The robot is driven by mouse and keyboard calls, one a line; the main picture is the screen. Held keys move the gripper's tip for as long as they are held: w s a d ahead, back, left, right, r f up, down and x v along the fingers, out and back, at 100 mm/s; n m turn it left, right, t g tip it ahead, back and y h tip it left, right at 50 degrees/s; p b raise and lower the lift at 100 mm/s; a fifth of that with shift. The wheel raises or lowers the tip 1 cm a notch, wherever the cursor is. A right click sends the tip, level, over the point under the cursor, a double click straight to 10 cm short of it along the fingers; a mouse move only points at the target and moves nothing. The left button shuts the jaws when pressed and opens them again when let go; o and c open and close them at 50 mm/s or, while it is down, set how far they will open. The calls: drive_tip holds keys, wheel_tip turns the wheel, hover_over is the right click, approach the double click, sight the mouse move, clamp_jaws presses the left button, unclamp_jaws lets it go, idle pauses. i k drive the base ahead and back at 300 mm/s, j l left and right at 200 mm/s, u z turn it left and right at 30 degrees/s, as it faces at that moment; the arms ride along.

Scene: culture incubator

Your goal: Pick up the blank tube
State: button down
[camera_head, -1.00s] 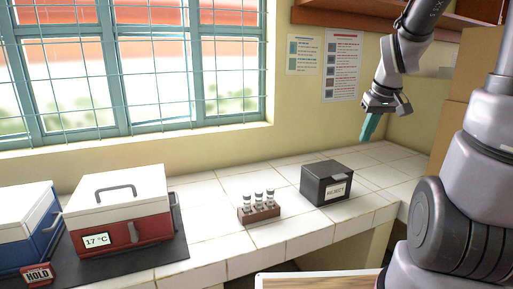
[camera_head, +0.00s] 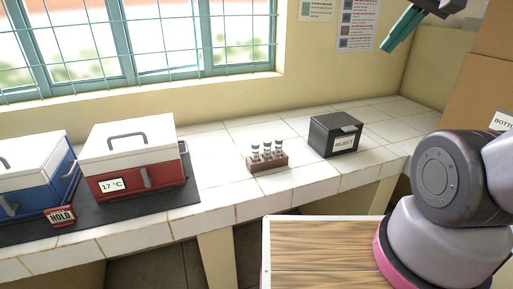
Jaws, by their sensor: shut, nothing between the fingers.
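Three small tubes (camera_head: 267,149) with pale caps and dark bands stand upright in a brown rack (camera_head: 269,164) on the white tiled counter. They are too small to tell which one is blank. My gripper (camera_head: 392,44) is at the top right, well above the counter and to the right of the rack, with its teal fingers pointing down and left. The fingers are together and hold nothing.
A black box labelled REJECT (camera_head: 335,136) stands right of the rack. A red box marked 17 °C (camera_head: 139,178) and a blue box (camera_head: 38,187) sit at left, with a HOLD sign (camera_head: 61,216) in front. Free tiles (camera_head: 222,181) lie around the rack.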

sight(255, 145)
drive_tip(key=i+l+u, duration=0.2)
drive_tip(key=u, duration=0.2)
drive_tip(key=i+l+u, duration=0.15)
drive_tip(key=l+u, duration=0.3)
drive_tip(key=i+l+u, duration=0.1)
drive_tip(key=l+u, duration=0.3)
